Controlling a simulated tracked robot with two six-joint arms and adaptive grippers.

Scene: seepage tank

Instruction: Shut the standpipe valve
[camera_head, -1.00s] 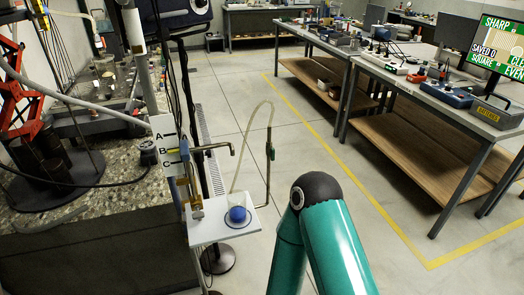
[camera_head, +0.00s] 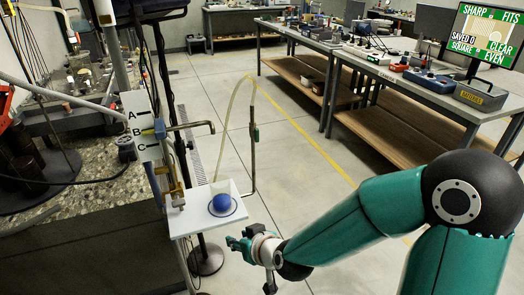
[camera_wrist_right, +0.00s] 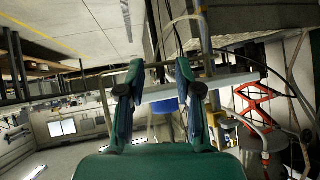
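A white board (camera_head: 139,122) marked A, B and C stands at the left. A bent metal pipe (camera_head: 190,126) with a small yellow part and a blue part (camera_head: 160,129) comes from it. A second upright pipe (camera_head: 253,165) carries a green handle (camera_head: 255,133) and a clear hose (camera_head: 229,110). I cannot tell which fitting is the standpipe valve. My right gripper (camera_head: 238,241) is below and right of the white shelf, apart from both pipes. In the right wrist view its fingers (camera_wrist_right: 160,72) are spread with nothing gripped. My left gripper is out of view.
The white shelf (camera_head: 188,226) holds a clear beaker with a blue thing (camera_head: 222,202) inside. A stone-topped bench (camera_head: 75,205) fills the left. Long workbenches (camera_head: 410,90) stand at the right. The floor between is open.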

